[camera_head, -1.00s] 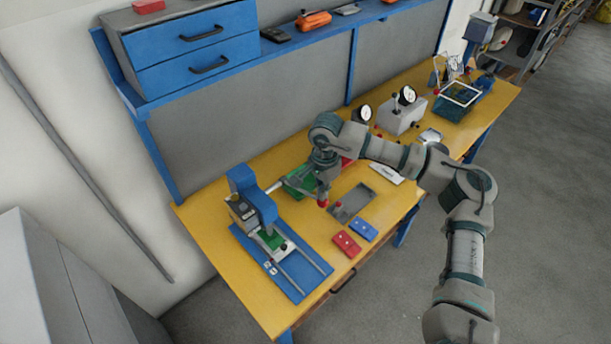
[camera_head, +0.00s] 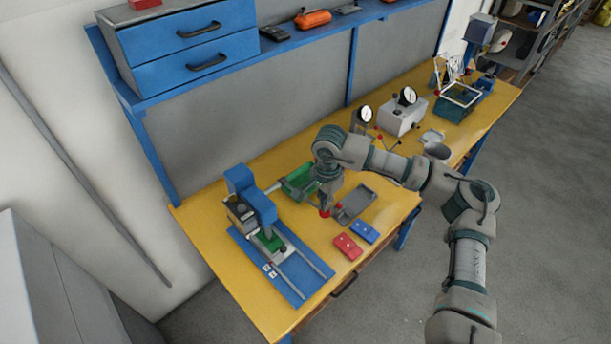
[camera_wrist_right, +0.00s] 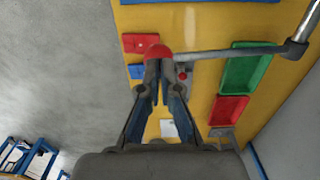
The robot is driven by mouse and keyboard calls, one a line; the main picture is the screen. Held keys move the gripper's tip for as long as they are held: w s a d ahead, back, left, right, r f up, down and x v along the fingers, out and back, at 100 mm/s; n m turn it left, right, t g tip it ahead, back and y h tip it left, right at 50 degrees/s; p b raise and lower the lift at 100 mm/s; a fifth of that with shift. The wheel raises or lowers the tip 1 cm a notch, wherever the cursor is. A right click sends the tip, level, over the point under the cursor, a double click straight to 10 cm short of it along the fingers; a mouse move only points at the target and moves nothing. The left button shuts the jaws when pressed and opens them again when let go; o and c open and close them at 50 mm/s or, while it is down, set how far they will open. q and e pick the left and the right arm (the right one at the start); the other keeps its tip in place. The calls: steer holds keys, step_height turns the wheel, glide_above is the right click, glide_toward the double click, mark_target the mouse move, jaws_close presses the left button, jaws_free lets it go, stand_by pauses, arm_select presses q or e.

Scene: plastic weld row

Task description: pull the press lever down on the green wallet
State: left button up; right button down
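The press (camera_head: 252,205) has a blue head and stands at the left of the yellow bench. The green wallet (camera_head: 268,241) lies under its head on a carriage, partly hidden. The press lever (camera_wrist_right: 225,53) is a grey bar ending in a red knob (camera_head: 325,212); the knob also shows in the right wrist view (camera_wrist_right: 158,51). My right gripper (camera_wrist_right: 159,66) has its fingertips drawn together at the knob and appears shut on it, with a narrow gap between the fingers. In the head view the right gripper (camera_head: 325,204) points down above the bench. My left gripper is not in view.
A green tray (camera_wrist_right: 245,72) and a red tray (camera_wrist_right: 228,110) lie below the lever. A red wallet (camera_head: 347,247) and a blue wallet (camera_head: 365,232) lie near the front edge. A grey tray (camera_head: 358,203) and gauges (camera_head: 407,97) stand to the right.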

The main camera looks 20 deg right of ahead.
steer(key=shift+f, duration=0.15)
steer(key=w+r+p, duration=0.2)
steer(key=r+p, duration=0.3)
steer(key=r, duration=0.2)
steer(key=w+a+r+p, duration=0.1)
steer(key=w+r+p, duration=0.1)
steer(key=r+p, duration=0.3)
step_height(320, 180, up, 3)
steer(key=shift+w+a+f+p, duration=0.15)
steer(key=shift+w+a+p, duration=0.1)
steer(key=shift+w+p, duration=0.15)
stand_by(0.6)
